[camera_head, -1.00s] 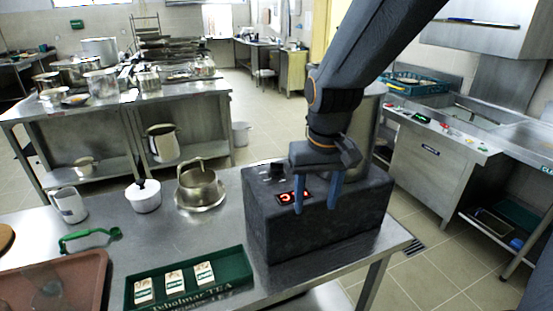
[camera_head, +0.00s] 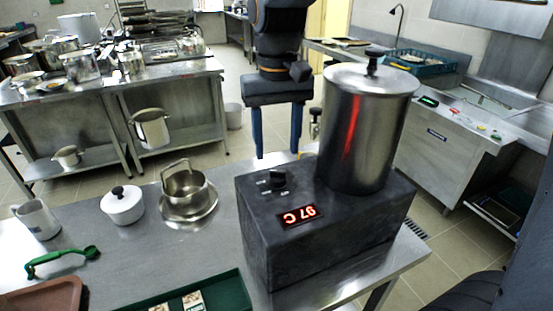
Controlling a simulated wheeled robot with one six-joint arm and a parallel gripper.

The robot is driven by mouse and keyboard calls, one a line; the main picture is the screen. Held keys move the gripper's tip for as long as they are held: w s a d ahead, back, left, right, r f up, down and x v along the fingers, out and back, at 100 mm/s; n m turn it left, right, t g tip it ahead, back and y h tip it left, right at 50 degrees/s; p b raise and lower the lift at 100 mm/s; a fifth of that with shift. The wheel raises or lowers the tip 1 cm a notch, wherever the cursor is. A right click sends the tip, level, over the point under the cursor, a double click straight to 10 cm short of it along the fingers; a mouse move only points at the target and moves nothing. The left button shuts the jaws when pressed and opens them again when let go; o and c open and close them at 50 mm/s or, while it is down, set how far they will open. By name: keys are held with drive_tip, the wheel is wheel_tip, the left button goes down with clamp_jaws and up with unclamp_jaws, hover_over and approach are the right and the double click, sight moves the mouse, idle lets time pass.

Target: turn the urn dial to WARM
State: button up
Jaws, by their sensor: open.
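The urn is a tall steel cylinder (camera_head: 368,130) with a black-knobbed lid, standing on a dark box-shaped base (camera_head: 325,240). A small black dial (camera_head: 279,179) sits on the base's top near its left corner, with small pale marks around it too small to read. A red display (camera_head: 299,215) on the base reads 97 C. My gripper (camera_head: 276,150) is open and empty, fingers pointing down, above and behind the dial and apart from it. Nothing hides the dial.
A green tray (camera_head: 235,289) lies in front. The urn's cylinder rises close right of the dial.

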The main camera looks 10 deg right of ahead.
sight(278, 171)
drive_tip(key=shift+d+f+p, duration=0.1)
drive_tip(key=shift+f+p, duration=0.75)
drive_tip(key=shift+f, duration=2.95)
drive_tip(key=c, duration=1)
